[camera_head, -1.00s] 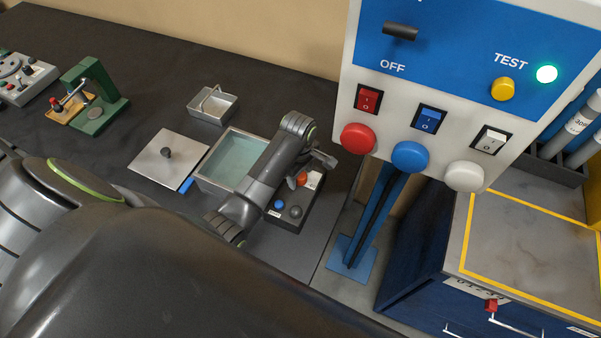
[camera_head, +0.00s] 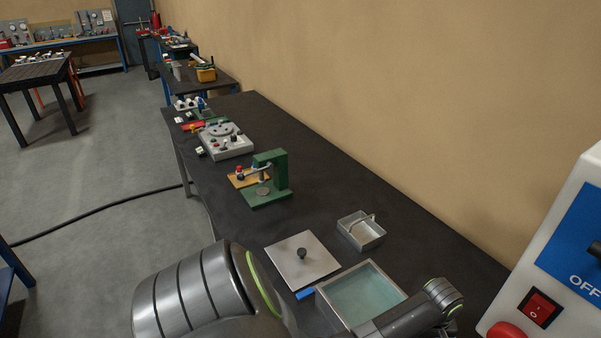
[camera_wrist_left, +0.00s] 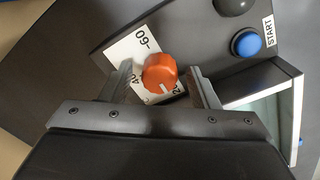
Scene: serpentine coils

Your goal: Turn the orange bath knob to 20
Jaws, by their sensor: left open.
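The orange bath knob (camera_wrist_left: 160,72) shows in the left wrist view on a dark panel with a white scale plate (camera_wrist_left: 128,45). A pale line on the knob's lower side points down in the picture. The 60 on the plate is readable; the other numbers are partly covered. My left gripper (camera_wrist_left: 161,76) is open, with one finger on each side of the knob; I cannot tell whether either touches it. The bath (camera_head: 362,296) with pale green liquid stands beside my left arm in the head view, where the knob is not visible. My right gripper is not in view.
The blue START button (camera_wrist_left: 246,43) and a dark round button (camera_wrist_left: 233,4) sit near the knob. A metal lid (camera_head: 318,268) and small basket (camera_head: 361,232) lie by the bath. A white control box (camera_head: 553,270) stands at the right. A green press (camera_head: 280,172) stands farther back.

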